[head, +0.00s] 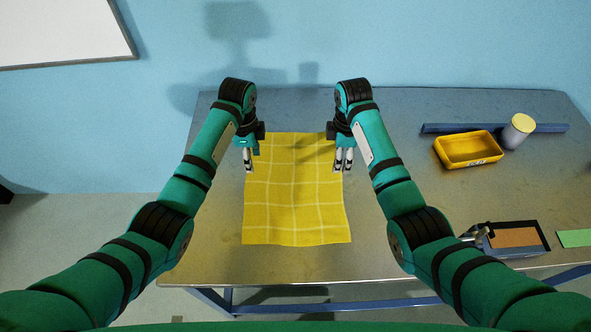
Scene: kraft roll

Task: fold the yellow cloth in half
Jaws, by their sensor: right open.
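The yellow cloth (295,195) with a pale grid pattern lies spread flat on the metal table, with slight ripples along its near edge. My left gripper (248,168) points down at the cloth's left edge, toward its far end. Whether its fingers are apart or together is hard to make out. My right gripper (343,168) points down at the cloth's right edge, level with the left one, and is open. No cloth shows pinched in it. The far corners of the cloth are partly hidden by my grippers.
On the table (400,115) at right stand a yellow bin (468,150), a cylinder with a yellow top (518,131) and a blue bar (440,128). A dark tray (540,232) and a green sheet (576,238) lie at the near right. Table left of the cloth is clear.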

